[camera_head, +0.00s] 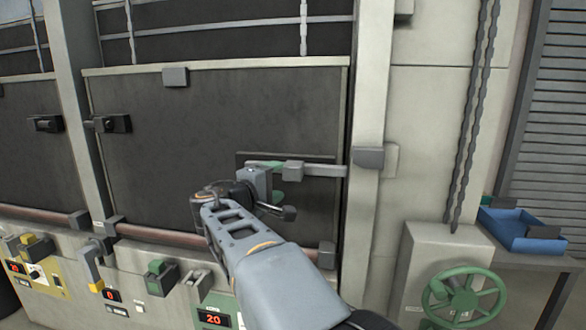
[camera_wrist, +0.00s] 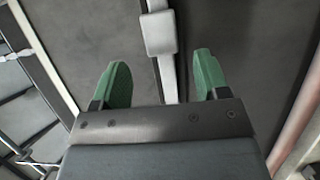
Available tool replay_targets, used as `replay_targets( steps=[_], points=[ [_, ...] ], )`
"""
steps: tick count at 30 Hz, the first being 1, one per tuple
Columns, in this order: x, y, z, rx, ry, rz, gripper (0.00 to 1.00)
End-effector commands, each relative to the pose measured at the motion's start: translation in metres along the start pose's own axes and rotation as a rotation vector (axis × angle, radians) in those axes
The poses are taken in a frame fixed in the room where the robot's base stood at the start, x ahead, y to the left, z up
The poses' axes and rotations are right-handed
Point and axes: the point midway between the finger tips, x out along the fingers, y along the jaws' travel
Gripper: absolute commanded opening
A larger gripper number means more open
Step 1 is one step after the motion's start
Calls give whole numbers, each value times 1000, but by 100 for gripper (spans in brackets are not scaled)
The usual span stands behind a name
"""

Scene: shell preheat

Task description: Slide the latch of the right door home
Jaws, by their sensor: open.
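The right door (camera_head: 200,120) is a dark panel with a pale frame and looks closed. Its latch is a pale grey bar (camera_head: 322,171) with a raised block (camera_head: 293,171), lying level across the door's right side. The bar's right end reaches the door's edge, near a grey keeper (camera_head: 368,158) on the post; I cannot tell whether it enters it. My gripper (camera_head: 279,182) is open at the latch, just left of the block. In the wrist view the green fingers (camera_wrist: 162,62) stand either side of the bar (camera_wrist: 167,75), with visible gaps; the block (camera_wrist: 160,34) is beyond the tips.
Another door (camera_head: 40,150) with a dark latch is at the left. Below are control boxes with red displays (camera_head: 212,318). At the right are a green handwheel (camera_head: 465,292), a blue tray (camera_head: 525,232) and hanging chains (camera_head: 470,130). My arm hides part of the door's lower area.

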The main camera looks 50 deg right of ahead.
Motion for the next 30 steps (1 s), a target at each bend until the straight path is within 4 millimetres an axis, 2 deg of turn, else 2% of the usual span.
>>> replay_targets(
  steps=[1, 6, 12, 18, 28, 30],
  points=[
    [12, 3, 1, -3, -5, -1, 68],
    [41, 2, 0, -2, -4, -2, 68],
    [66, 1, 0, -1, -1, -2, 68],
    [78, 0, 0, 0, 0, -2, 68],
    [79, -1, 0, 1, 1, -2, 68],
    [79, -1, 0, 1, 1, -2, 62]
  ],
)
